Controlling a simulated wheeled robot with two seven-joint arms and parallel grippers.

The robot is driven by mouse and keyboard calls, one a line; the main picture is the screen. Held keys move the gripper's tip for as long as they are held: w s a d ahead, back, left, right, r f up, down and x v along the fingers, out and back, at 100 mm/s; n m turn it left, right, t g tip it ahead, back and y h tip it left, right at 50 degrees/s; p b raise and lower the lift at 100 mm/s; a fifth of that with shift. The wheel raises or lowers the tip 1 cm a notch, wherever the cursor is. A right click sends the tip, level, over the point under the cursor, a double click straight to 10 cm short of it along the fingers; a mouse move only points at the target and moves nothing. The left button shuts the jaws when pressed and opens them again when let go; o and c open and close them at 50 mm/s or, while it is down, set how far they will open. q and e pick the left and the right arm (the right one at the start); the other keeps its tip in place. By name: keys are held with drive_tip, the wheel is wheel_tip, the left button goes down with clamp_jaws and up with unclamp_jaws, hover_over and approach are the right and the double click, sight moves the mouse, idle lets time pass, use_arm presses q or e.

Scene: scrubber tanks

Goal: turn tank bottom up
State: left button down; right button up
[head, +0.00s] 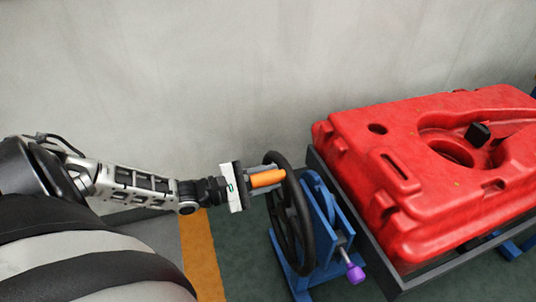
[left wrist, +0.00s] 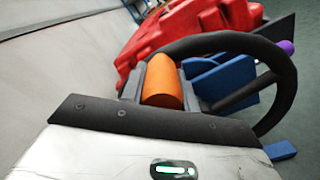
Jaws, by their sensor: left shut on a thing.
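The red tank (head: 450,165) lies in a dark grey frame (head: 385,268) on a blue stand (head: 325,225) at the right of the head view. Its upward face shows a round opening and a small black part. A black handwheel (head: 293,245) with an orange handle (head: 267,178) stands at the frame's near left end. My left gripper (head: 262,181) is shut on the orange handle at the wheel's upper left. In the left wrist view the orange handle (left wrist: 162,82) sits between the grey fingers, with the black wheel rim (left wrist: 285,75) curving to the right. My right gripper is not in view.
A purple knob (head: 355,274) on a rod sticks out beside the wheel, low on the stand. A plain grey wall (head: 200,70) stands behind. An orange-yellow floor stripe (head: 202,260) and dark green floor lie left of the stand, clear of objects.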

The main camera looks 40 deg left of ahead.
use_arm(q)
drive_tip(key=shift+w+a+r, duration=0.2)
drive_tip(key=c, duration=1.1)
unclamp_jaws()
drive_tip(key=shift+s+f, duration=0.1)
drive_tip(key=shift+f, duration=0.05)
drive_tip(key=shift+d, duration=0.1)
drive_tip(key=shift+s, duration=0.1)
drive_tip(key=v, duration=1.5)
drive_tip(key=shift+s+a, duration=0.3)
drive_tip(key=shift+d, duration=0.1)
